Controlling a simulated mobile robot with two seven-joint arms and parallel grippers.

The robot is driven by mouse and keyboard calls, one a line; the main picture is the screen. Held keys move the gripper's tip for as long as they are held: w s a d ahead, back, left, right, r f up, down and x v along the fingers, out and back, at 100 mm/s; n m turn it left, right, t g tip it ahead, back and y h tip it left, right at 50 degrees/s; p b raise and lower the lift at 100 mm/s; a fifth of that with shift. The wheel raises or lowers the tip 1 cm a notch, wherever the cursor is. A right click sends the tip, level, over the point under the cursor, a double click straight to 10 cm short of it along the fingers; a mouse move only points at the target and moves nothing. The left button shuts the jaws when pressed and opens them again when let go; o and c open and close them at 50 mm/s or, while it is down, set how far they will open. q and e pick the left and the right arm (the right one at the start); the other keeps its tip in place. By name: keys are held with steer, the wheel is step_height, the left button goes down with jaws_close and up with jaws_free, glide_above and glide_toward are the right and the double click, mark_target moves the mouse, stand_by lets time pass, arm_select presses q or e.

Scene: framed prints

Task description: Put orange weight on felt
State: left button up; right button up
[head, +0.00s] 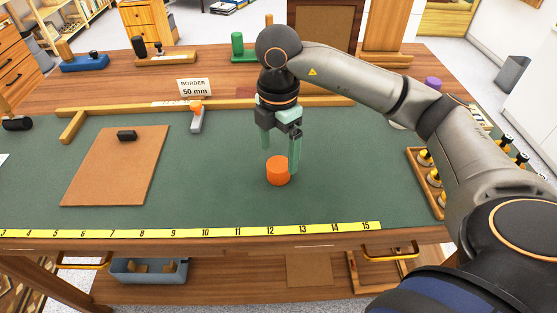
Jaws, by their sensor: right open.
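The orange weight (278,173) is a short cylinder standing upright on the green work surface (225,185), right of the middle. My right gripper (279,160) points down over it with its fingers apart. The right fingertip overlaps the weight's right edge in the picture. The left fingertip shows above and to the left of the weight. I cannot tell whether either finger touches it. Which surface is the felt is not certain: the green covering or the flat brown sheet (112,175) at left, which has a small black block (127,135) on it. My left gripper is not in view.
A yellow ruler strip (190,233) runs along the front edge. A wooden fence (130,107) and a "BORDER 50 mm" sign (194,88) stand behind. A wooden tray (437,203) with yellow-and-black items lies right. The green area between brown sheet and weight is clear.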

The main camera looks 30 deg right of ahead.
mark_target(278, 164)
step_height(278, 164, up, 8)
steer(key=p, duration=0.1)
steer(key=shift+f, duration=0.2)
